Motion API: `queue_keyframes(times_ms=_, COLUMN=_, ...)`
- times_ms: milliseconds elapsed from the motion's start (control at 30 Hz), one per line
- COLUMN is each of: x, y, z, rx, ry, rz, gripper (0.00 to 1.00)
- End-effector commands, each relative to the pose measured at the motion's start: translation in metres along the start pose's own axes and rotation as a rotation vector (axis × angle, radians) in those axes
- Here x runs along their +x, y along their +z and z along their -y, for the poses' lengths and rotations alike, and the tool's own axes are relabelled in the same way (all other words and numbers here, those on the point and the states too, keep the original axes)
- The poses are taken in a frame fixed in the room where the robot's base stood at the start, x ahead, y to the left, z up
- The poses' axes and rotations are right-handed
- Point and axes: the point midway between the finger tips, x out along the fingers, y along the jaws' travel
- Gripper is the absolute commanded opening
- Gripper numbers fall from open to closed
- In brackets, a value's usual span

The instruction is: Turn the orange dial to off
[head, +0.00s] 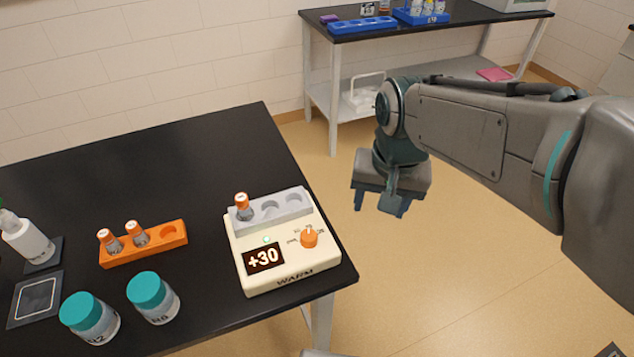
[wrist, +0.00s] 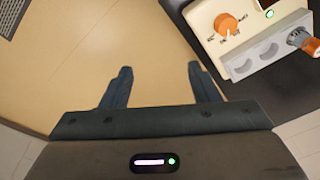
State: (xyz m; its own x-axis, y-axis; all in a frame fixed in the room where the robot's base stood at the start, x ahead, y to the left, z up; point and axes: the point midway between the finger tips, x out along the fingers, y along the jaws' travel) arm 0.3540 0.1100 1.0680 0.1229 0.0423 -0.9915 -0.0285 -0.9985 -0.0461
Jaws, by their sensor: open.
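The orange dial (head: 309,239) sits on the right part of the cream heater unit (head: 290,279), which stands at the right edge of the black table. The unit's display reads +30, a small green light shows above it, and WARM is printed on the front. In the wrist view the dial (wrist: 226,25) is at the upper right, beyond the right finger. Small marks surround it, too small to read surely. My gripper (head: 382,205) is open and empty, to the right of the unit over the floor. Its two fingers (wrist: 160,80) are apart and not touching the dial.
A grey rack (head: 270,214) on the unit holds one orange-capped vial (head: 243,206). An orange rack (head: 145,248) with two vials, two teal-capped jars (head: 150,292) and a white bottle (head: 25,240) stand to the left. A second table (head: 425,29) is behind. Floor beneath my gripper is clear.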

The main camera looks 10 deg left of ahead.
Motion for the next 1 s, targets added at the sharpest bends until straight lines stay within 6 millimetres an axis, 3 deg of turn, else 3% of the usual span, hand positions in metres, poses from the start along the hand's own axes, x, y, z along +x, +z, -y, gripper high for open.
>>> queue_keyframes(times_ms=33, x=-0.004, y=-0.005, z=0.026, rx=-0.013, ry=-0.004, rz=0.027, gripper=0.55)
queue_keyframes(times_ms=100, x=-0.005, y=-0.009, z=0.055, rx=-0.01, ry=-0.008, rz=0.057, gripper=0.55)
queue_keyframes(times_ms=200, x=-0.006, y=-0.01, z=0.088, rx=-0.003, ry=-0.011, rz=0.092, gripper=0.55)
queue_keyframes(times_ms=300, x=-0.006, y=-0.01, z=0.108, rx=0.005, ry=-0.012, rz=0.113, gripper=0.55)
queue_keyframes(times_ms=567, x=0.016, y=-0.006, z=0.117, rx=0.013, ry=-0.008, rz=0.127, gripper=0.55)
queue_keyframes(times_ms=1000, x=0.105, y=0.004, z=0.117, rx=0.013, ry=-0.008, rz=0.126, gripper=0.55)
